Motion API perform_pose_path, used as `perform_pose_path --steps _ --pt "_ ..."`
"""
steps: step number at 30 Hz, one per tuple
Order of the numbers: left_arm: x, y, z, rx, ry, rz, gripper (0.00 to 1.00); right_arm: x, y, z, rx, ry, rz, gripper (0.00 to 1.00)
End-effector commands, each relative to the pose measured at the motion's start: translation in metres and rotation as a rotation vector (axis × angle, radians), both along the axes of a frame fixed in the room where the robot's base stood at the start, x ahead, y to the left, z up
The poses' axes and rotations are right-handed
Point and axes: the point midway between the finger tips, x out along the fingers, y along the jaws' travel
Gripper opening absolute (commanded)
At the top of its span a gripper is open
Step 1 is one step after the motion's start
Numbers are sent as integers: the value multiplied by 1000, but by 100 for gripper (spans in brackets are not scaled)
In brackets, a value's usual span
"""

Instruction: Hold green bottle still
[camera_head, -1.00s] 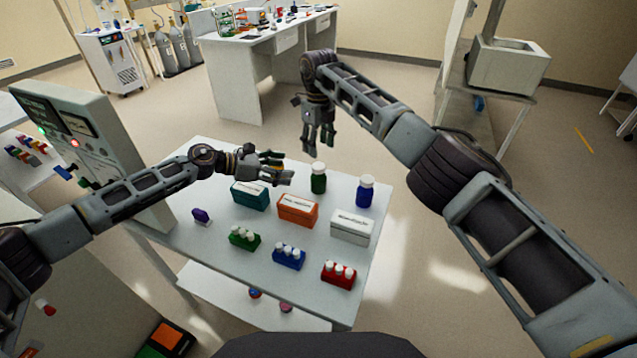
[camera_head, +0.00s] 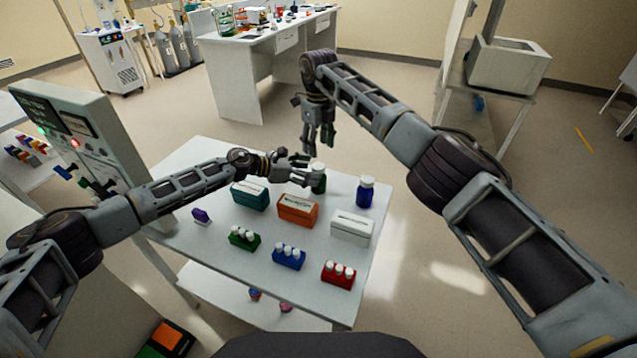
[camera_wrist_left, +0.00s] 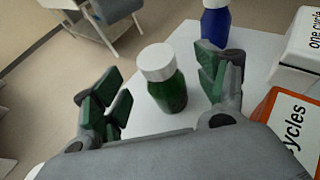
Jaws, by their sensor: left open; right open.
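The green bottle (camera_head: 319,180) with a white cap stands upright at the far edge of the table. It also shows in the left wrist view (camera_wrist_left: 172,92), between the spread fingers. My left gripper (camera_head: 305,172) is open, with its fingertips at the bottle and partly in front of it. In the left wrist view the left gripper (camera_wrist_left: 160,90) has visible gaps between its fingers and the bottle. My right gripper (camera_head: 318,138) is open and empty, pointing down above and beyond the table's far edge.
A blue bottle (camera_head: 366,192) stands right of the green one. Teal (camera_head: 250,194), orange (camera_head: 297,210) and white (camera_head: 351,227) boxes stand nearer. Green, blue and red vial racks (camera_head: 338,275) are in front. A grey instrument panel (camera_head: 75,140) stands at the left.

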Motion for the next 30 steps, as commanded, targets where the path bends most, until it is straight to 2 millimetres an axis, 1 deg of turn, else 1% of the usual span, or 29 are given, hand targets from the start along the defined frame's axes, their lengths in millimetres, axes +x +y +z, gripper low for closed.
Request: perform_pose_path --steps 3,9,21,22,23,30 --pt "4 -9 -3 -1 0 0 73 0 0 0 0 0 0 55" --pt "7 -17 -7 -1 0 0 73 0 0 0 0 0 0 55" --pt "8 -20 -9 0 0 1 73 0 0 0 0 0 0 55" --pt "8 -20 -9 0 0 1 72 0 0 0 0 0 0 55" --pt "8 -20 -9 0 0 1 68 0 0 0 0 0 0 55" --pt "8 -20 -9 0 0 0 37 0 0 0 0 0 0 55"
